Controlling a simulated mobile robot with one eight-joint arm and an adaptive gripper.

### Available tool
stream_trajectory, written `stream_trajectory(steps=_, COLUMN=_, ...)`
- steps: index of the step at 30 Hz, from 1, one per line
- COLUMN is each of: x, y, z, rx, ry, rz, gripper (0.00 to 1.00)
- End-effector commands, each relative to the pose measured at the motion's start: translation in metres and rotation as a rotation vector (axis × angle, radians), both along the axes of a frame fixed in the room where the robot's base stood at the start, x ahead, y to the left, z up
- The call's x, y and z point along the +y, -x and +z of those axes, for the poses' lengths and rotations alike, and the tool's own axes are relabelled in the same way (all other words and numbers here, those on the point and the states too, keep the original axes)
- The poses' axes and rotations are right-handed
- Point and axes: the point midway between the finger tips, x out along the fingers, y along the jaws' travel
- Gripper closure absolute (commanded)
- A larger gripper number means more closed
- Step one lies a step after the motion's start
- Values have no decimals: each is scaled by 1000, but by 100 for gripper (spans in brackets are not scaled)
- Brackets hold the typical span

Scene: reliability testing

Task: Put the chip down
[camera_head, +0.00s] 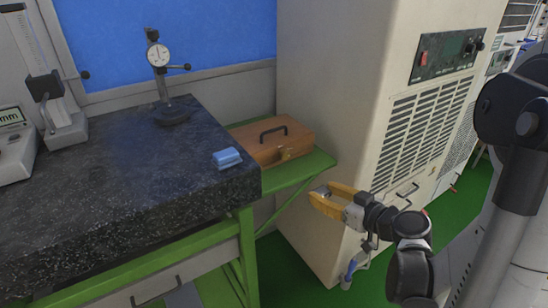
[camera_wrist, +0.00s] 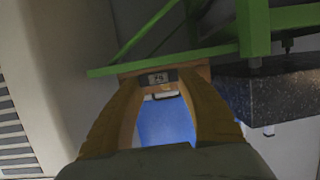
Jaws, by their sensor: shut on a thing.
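My gripper (camera_head: 322,196) is in the middle right of the head view, with its yellow fingers pointing left, in front of the white cabinet and right of the green stand. It is shut on a small dark chip (camera_wrist: 158,78) with a pale marked label, seen between the fingertips in the wrist view. In the head view the chip is tiny and mostly hidden by the fingers. The chip appears held in the air, clear of any surface.
A black granite table (camera_head: 110,190) stands at left, bearing a dial gauge stand (camera_head: 160,60) and a blue block (camera_head: 227,158). A wooden case (camera_head: 270,140) lies on the green stand (camera_head: 312,165). A white cabinet (camera_head: 330,90) rises behind my gripper. Much of the granite top is bare.

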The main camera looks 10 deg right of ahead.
Motion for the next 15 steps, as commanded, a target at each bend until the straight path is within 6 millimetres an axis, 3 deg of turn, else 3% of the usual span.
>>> stream_trajectory(steps=9, x=32, y=-84, z=2, rx=0, ry=0, rz=4, gripper=78)
stream_trajectory(steps=15, x=40, y=-107, z=0, rx=0, ry=-1, rz=2, gripper=78)
